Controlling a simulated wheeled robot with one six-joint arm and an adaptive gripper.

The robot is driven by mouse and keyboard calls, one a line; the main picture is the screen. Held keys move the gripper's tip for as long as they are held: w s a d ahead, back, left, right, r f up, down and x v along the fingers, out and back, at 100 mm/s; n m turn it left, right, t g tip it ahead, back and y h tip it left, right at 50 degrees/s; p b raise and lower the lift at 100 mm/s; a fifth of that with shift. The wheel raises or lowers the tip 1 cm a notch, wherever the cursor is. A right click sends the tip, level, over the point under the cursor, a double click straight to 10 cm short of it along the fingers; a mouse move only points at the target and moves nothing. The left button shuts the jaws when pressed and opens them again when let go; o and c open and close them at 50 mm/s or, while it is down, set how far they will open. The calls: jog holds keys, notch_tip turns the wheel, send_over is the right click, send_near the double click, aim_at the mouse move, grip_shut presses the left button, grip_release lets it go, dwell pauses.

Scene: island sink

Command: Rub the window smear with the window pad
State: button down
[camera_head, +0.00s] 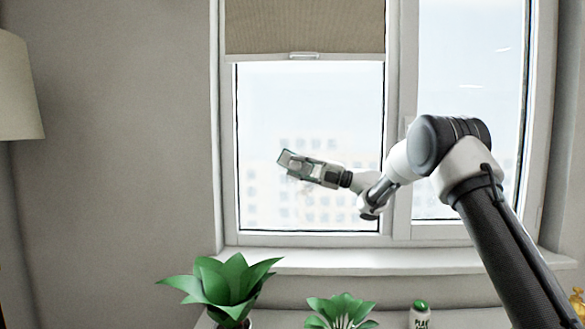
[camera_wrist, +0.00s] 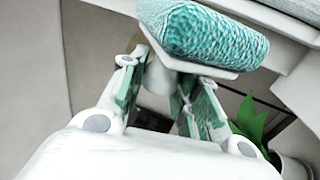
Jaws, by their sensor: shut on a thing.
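The window pad (camera_wrist: 205,35) has a teal, textured face on a white backing. It fills the top of the wrist view. My gripper (camera_wrist: 162,82) is shut on the pad's pale grip behind the backing. In the head view my gripper (camera_head: 300,167) points left in front of the left window pane (camera_head: 275,105), at its lower middle. The pad (camera_head: 284,158) shows there only as a small shape at the gripper's tip. I cannot tell whether it touches the glass. I cannot make out the smear clearly against the pale glass and buildings outside.
A beige blind (camera_head: 305,25) covers the top of the left pane. The window sill (camera_head: 345,260) runs below. A broad-leaved plant (camera_head: 228,285), a smaller plant (camera_head: 340,312) and a green-capped bottle (camera_head: 420,315) stand underneath. A lamp shade (camera_head: 18,90) is at the far left.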

jog(key=d, duration=1)
jog(key=shift+s, duration=0.45)
jog(key=shift+s, duration=0.1)
jog(key=shift+s, duration=2.9)
jog(key=s, duration=0.3)
jog(key=shift+a, duration=0.1)
